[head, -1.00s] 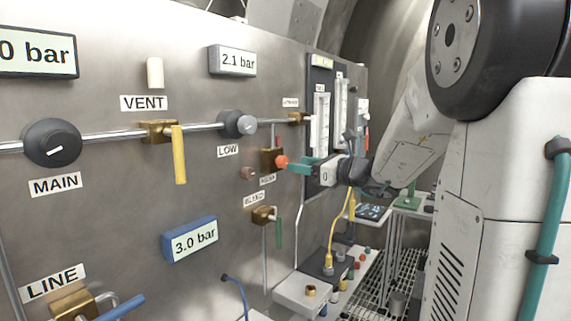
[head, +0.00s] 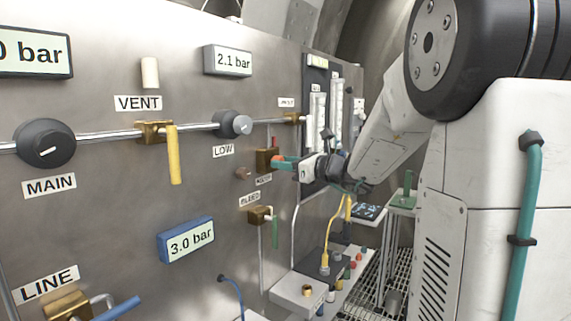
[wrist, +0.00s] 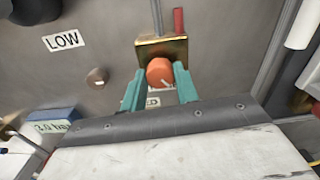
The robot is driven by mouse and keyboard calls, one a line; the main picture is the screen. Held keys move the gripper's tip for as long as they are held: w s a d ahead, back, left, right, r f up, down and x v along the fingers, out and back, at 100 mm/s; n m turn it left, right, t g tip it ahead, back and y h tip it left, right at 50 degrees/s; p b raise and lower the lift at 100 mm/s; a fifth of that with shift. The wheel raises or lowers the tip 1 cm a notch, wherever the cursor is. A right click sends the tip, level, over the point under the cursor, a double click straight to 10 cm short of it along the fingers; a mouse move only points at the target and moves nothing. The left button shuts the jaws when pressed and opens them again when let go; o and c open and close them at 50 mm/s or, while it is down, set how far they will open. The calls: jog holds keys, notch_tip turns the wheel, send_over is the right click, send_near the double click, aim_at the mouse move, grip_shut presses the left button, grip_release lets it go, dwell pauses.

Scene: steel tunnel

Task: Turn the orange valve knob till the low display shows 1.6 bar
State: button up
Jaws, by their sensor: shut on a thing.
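The orange valve knob (wrist: 160,71) sits on a brass block (wrist: 162,48) on the steel panel, below and right of the LOW label. My gripper (wrist: 161,80) is shut on the knob, with a teal finger on each side of it in the wrist view. In the head view my gripper (head: 279,162) reaches the knob from the right and its fingers hide most of it. The low display (head: 228,61) above the grey LOW knob (head: 232,124) reads 2.1 bar.
A blue-framed display (head: 187,239) reads 3.0 bar. A yellow VENT lever (head: 174,155), a black MAIN knob (head: 45,143) and a green lever (head: 275,232) are on the panel. A bench (head: 298,292) with a yellow cable (head: 331,232) stands below my arm.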

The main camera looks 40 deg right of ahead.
jog(key=n, duration=0.4)
jog(key=shift+n, duration=2.9)
jog(key=o, duration=1)
jog(key=shift+s, duration=0.1)
jog(key=v, duration=0.7)
jog(key=shift+s+d, duration=0.1)
jog(key=shift+s, duration=0.2)
